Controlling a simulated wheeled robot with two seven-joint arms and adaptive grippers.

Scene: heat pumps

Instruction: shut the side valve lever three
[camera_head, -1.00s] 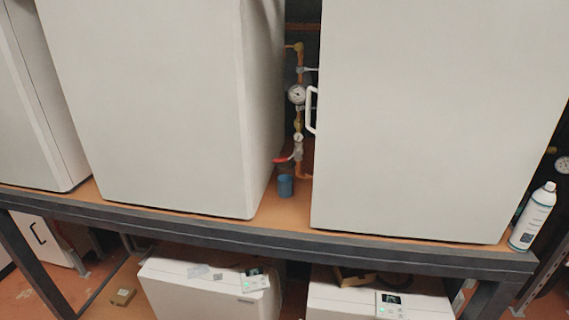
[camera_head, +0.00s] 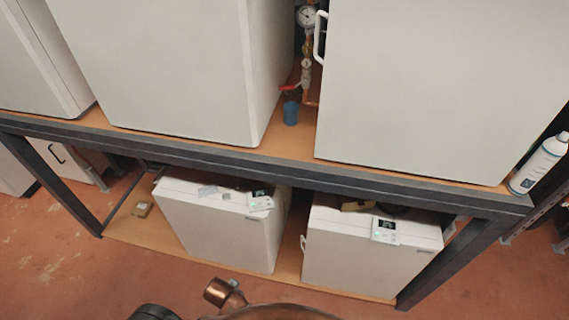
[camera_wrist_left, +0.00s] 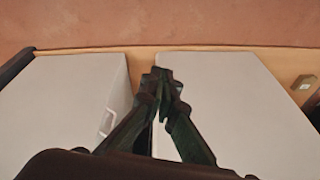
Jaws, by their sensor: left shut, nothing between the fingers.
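A red lever (camera_head: 290,87) sits on a copper pipe assembly (camera_head: 306,72) in the gap between two large white units on the upper shelf. A round gauge (camera_head: 306,16) is above it on the same piping. Which number the lever bears cannot be told. In the left wrist view my left gripper (camera_wrist_left: 163,76) is shut and empty, its dark fingertips meeting over the gap between two white boxes. The lever is not visible in that view. My right gripper is not in view.
A blue cup (camera_head: 291,113) stands below the lever. A white unit (camera_head: 430,85) with a handle borders the gap on the right. A spray bottle (camera_head: 538,163) stands at the right shelf end.

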